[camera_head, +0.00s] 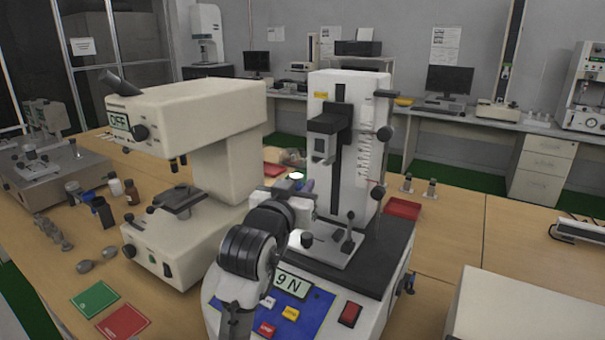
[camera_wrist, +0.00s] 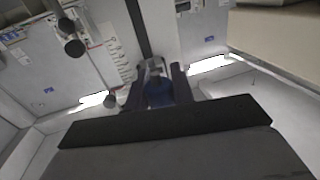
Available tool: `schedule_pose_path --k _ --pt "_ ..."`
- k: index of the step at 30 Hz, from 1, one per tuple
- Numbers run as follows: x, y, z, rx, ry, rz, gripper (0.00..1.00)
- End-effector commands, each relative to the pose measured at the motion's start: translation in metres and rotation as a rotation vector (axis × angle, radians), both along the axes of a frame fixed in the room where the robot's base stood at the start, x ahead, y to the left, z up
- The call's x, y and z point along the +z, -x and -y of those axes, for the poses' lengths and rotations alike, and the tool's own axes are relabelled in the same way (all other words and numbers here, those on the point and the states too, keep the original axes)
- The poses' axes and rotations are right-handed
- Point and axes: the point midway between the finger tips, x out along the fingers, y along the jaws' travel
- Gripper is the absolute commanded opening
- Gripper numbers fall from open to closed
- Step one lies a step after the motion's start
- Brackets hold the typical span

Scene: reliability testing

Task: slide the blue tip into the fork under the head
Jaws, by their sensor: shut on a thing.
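My gripper (camera_wrist: 160,88) is shut on the blue tip (camera_wrist: 158,93), which sits between the two dark fingers in the wrist view. In the head view my gripper (camera_head: 306,205) is in front of the white column of the test stand, below the black head (camera_head: 326,135). A small blue patch of the tip shows there (camera_head: 309,186). A grey block hangs at the lower front of the head; the fork's slot cannot be made out. In the wrist view a small grey part shows just beyond the tip; whether they touch cannot be told.
The stand's base carries a display panel (camera_head: 290,285), a red switch (camera_head: 350,314) and a small lever (camera_head: 348,235). A cream microscope-like instrument (camera_head: 190,115) stands close on the left. A red tray (camera_head: 404,208) lies behind the base.

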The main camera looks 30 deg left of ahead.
Motion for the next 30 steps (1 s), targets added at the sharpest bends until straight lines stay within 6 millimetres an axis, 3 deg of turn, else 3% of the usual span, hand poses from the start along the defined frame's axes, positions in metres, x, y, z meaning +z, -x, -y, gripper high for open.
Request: schedule_pose_path --k 8,30 --pt "0.0 -0.004 0.0 -0.001 0.0 0.0 0.01" --pt "-0.002 -0.055 -0.003 -0.001 -0.001 0.0 0.01"
